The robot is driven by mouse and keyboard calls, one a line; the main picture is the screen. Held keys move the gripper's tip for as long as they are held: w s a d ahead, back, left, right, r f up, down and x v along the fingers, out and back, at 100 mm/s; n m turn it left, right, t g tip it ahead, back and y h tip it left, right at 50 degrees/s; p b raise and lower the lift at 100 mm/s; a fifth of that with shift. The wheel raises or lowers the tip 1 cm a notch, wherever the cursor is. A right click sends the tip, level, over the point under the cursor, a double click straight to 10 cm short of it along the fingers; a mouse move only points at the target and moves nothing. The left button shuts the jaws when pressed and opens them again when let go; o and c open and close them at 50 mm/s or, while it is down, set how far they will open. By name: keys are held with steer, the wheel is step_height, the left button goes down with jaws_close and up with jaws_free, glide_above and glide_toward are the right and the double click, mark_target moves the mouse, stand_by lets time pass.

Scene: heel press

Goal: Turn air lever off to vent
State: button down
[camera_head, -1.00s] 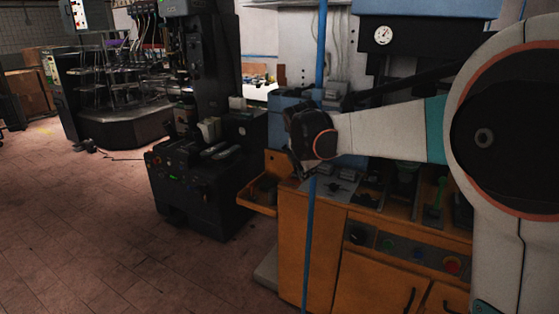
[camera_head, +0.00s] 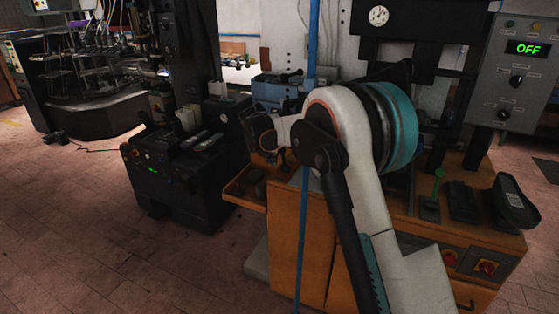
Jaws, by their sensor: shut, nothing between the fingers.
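My gripper (camera_head: 262,136) is a dark shape at the left end of my arm, seen small and partly from behind. It is shut and empty. It is above the wooden tray at the left of the orange press cabinet (camera_head: 280,225). A thin blue vertical pipe (camera_head: 313,40) passes beside the cabinet, just right of the gripper. No part can be surely named as the air lever. A small dark handle (camera_head: 291,74) shows on top of a blue box. A green upright lever (camera_head: 438,183) stands on the cabinet top. My arm hides much of the middle of the cabinet.
A grey control box (camera_head: 518,75) with a green "OFF" display is at right. A gauge (camera_head: 379,16) is on the press. A black machine (camera_head: 180,175) stands left of the cabinet. Tiled floor (camera_head: 80,230) is clear at front left.

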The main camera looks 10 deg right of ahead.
mark_target(284, 158)
steer(key=b+x, duration=0.1)
steer(key=x, duration=0.2)
steer(key=w+b+x, duration=0.1)
steer(key=b+x, duration=0.1)
steer(key=x, duration=0.2)
steer(key=r+b+x, duration=0.1)
steer(key=x, duration=0.2)
steer(key=shift+w+d+f+b, duration=0.15)
steer(key=shift+w+d+b, duration=0.15)
steer(key=shift+w+d, duration=0.2)
steer(key=shift+w+d+r, duration=0.25)
steer(key=shift+w+r, duration=0.1)
steer(key=shift+w, duration=0.3)
steer(key=shift+r, duration=0.1)
